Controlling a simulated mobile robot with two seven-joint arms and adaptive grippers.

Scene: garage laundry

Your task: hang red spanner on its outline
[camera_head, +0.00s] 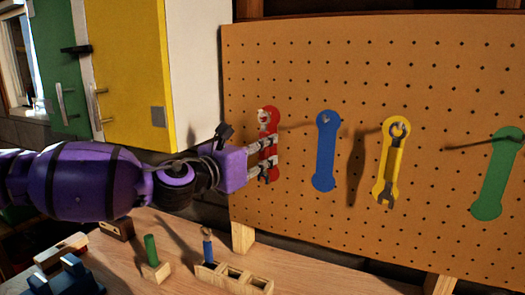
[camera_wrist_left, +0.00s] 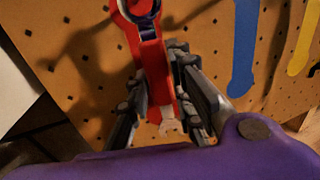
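The red spanner (camera_head: 265,117) is upright in front of its red outline (camera_head: 272,112) at the left of the pegboard. In the left wrist view the spanner's red handle (camera_wrist_left: 153,70) runs between my fingers, its ring at the top and its pale jaw end low. My left gripper (camera_head: 266,157) has one finger on each side of the handle and looks shut on it. Whether the ring sits on the peg is not clear. The outline (camera_wrist_left: 124,12) is partly hidden by the spanner. My right gripper is not in view.
The pegboard (camera_head: 440,60) also carries a blue outline (camera_head: 324,160), a yellow outline (camera_head: 385,160) with a spanner hanging on it, and a green outline (camera_head: 494,190). Pegs stick out from the board. Below, the workbench (camera_head: 215,225) holds a wooden block holder (camera_head: 235,280) and a green-handled item (camera_head: 151,250).

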